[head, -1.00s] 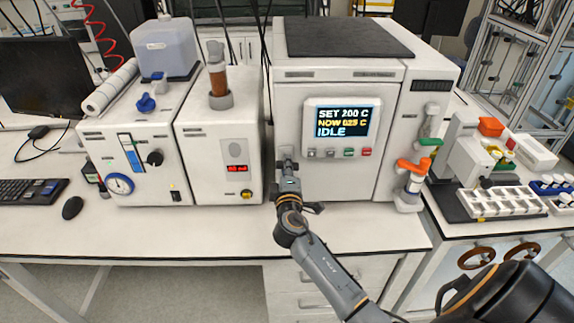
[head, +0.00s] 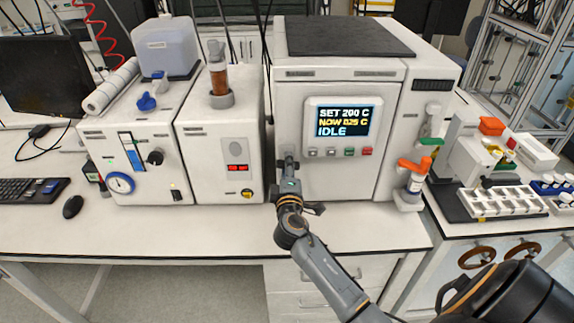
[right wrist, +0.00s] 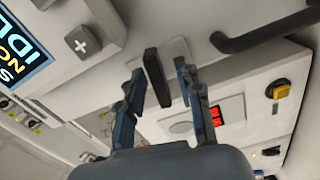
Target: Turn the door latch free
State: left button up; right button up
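The door latch is a dark upright bar on a pale plate on the front of the white reactor oven (head: 340,75). It shows in the right wrist view (right wrist: 156,76). In the head view my right gripper (head: 288,168) is at the lower left of the oven front and hides most of the latch. In the right wrist view its fingers (right wrist: 160,88) are apart, one on each side of the latch, with small gaps visible. I cannot tell whether either finger touches it. My left gripper is not in view.
The oven screen (head: 343,121) reads IDLE. A white unit with a red display (head: 237,168) and a yellow knob (head: 246,194) stands close on the left. A dark curved handle (right wrist: 265,32) is near the latch. The bench front (head: 180,230) is clear.

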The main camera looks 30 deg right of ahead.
jog(key=v, duration=1.1)
jog(key=shift+s+a, duration=0.2)
jog(key=shift+f, duration=0.1)
